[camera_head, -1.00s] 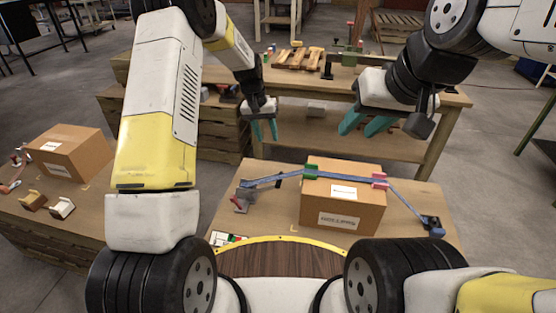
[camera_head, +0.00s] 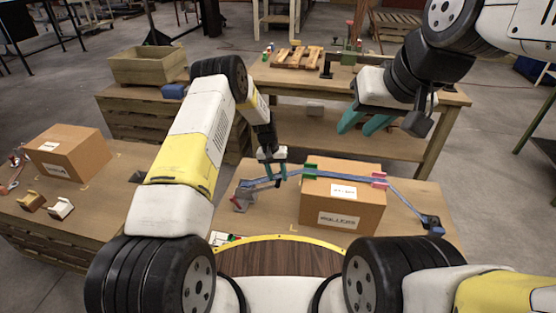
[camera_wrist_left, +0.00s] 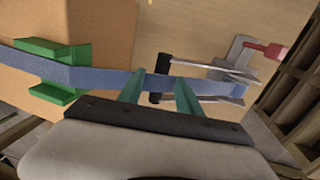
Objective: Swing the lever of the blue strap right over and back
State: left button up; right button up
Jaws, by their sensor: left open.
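My right gripper (camera_head: 362,125) is open and empty, above and behind the box.
Another cardboard box (camera_head: 68,153) stands on the left table with small brown and white blocks. A wooden crate (camera_head: 148,66) and a pallet (camera_head: 297,57) sit on the rear tables. A dark buckle (camera_head: 432,225) holds the strap's right end.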

pick_arm(q)
jog(key=shift+f, duration=0.25)
jog(key=shift+c, duration=0.2)
grip_shut()
dwell(1.1)
